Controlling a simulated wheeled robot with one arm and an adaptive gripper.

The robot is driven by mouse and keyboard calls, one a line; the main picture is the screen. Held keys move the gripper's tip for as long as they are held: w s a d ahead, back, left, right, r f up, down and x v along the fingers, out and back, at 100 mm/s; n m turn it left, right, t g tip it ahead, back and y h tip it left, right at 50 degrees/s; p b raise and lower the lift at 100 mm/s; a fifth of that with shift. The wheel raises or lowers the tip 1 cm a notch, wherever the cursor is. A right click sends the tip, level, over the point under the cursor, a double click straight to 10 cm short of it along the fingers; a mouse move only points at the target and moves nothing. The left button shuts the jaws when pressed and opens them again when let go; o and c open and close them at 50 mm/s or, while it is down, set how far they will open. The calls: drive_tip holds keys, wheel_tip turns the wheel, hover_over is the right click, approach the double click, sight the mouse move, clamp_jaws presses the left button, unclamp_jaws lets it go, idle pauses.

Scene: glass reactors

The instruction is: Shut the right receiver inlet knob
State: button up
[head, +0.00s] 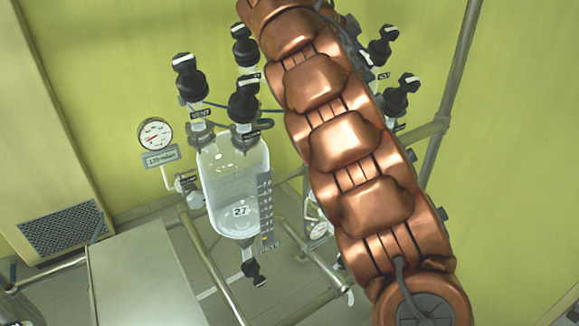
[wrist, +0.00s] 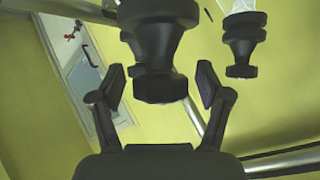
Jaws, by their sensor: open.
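In the wrist view my gripper (wrist: 162,86) is open, with one finger on each side of a large black knob (wrist: 160,45). The fingers look apart from the knob, and its depth between them is hard to judge. A second black knob (wrist: 241,45) hangs to its right, outside the fingers. In the head view two black knobs with white marks, an upper one (head: 383,46) and a lower one (head: 402,94), show right of my arm. My arm hides most of the right receiver, and my gripper does not show there. I cannot tell which knob is the right inlet one.
The left glass receiver (head: 232,190), marked 2.7, hangs left of my arm with several black knobs above it. A pressure gauge (head: 155,133) is on its left. Metal frame tubes (head: 448,100) stand at the right. A pale cabinet (head: 140,275) is at lower left.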

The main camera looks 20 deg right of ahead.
drive_tip(key=shift+s+d+n+t+b, duration=0.1)
drive_tip(key=shift+n+t+b, duration=0.55)
drive_tip(key=shift+t, duration=0.25)
drive_tip(key=shift+f+n+t+h+b, duration=0.1)
drive_tip(key=shift+n+t+h+b, duration=0.25)
drive_tip(key=shift+n+t, duration=0.1)
drive_tip(key=shift+n+t+b, duration=0.3)
drive_tip(key=shift+t+b, duration=0.05)
drive_tip(key=shift+f+n+t+b, duration=0.15)
drive_tip(key=shift+n+t+b, duration=0.6)
drive_tip(key=shift+b, duration=0.3)
drive_tip(key=n+t+b, duration=0.2)
drive_tip(key=shift+b, duration=0.4)
drive_tip(key=n+t+y+b, duration=0.1)
drive_tip(key=n+t+b, duration=0.1)
drive_tip(key=b, duration=0.1)
drive_tip(key=shift+f+n+t, duration=0.1)
drive_tip(key=shift+n+t, duration=0.15)
drive_tip(key=shift+t, duration=0.1)
drive_tip(key=n+t+y+b, duration=0.2)
drive_tip(key=n+t+b, duration=0.1)
drive_tip(key=n+b, duration=0.1)
drive_tip(key=shift+r, duration=0.2)
drive_tip(key=shift+t, duration=0.4)
